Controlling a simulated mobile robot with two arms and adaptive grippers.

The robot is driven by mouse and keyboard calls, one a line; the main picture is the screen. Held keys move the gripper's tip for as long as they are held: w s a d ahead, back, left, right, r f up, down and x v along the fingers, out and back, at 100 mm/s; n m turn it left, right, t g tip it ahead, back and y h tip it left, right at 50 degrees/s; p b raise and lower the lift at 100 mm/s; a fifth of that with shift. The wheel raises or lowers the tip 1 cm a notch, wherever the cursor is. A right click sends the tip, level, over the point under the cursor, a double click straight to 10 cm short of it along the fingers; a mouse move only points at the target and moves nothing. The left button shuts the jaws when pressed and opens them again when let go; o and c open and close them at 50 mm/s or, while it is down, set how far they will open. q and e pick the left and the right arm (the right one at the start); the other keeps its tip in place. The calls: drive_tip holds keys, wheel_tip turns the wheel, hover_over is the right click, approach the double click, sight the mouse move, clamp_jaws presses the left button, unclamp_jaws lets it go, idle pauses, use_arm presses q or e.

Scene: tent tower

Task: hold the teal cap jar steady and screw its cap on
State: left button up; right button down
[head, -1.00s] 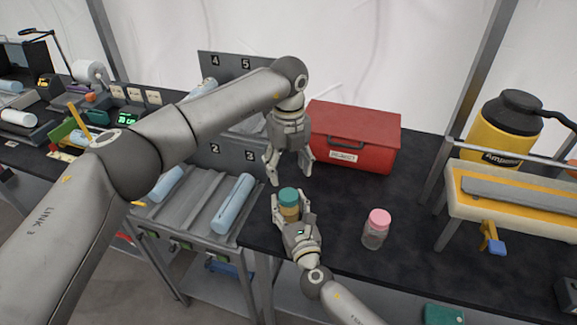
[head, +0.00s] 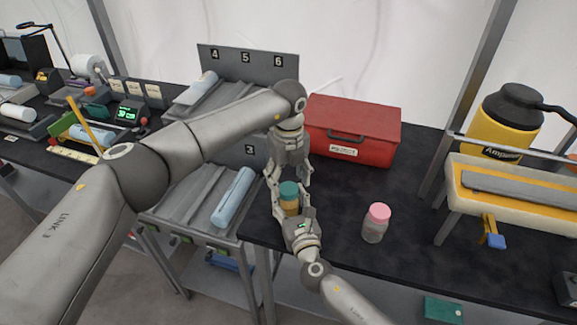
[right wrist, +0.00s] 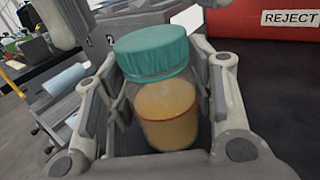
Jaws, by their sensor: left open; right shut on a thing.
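The teal cap jar (head: 290,203) stands upright near the front left edge of the black table, with amber contents. Its teal cap (head: 289,188) sits on top; it fills the middle of the right wrist view (right wrist: 152,50). My right gripper (head: 292,217) is shut on the jar's body from the front, with a finger on each side. My left gripper (head: 290,185) points down from above with its fingers spread around the cap's height. I cannot tell whether its fingers touch the cap.
A red box (head: 352,132) with a label stands behind the jar. A pink-capped jar (head: 376,223) stands to the right. A rack (head: 190,208) with light blue rolls is at the left. A yellow jug (head: 503,125) stands at the far right. The table between the jars is clear.

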use_arm(q)
drive_tip(key=shift+f, duration=1.05)
drive_tip(key=c, duration=0.9)
drive_tip(key=o, duration=1)
drive_tip(key=shift+r, duration=0.1)
drive_tip(key=shift+r, duration=2.2)
drive_tip(key=shift+c, duration=0.5)
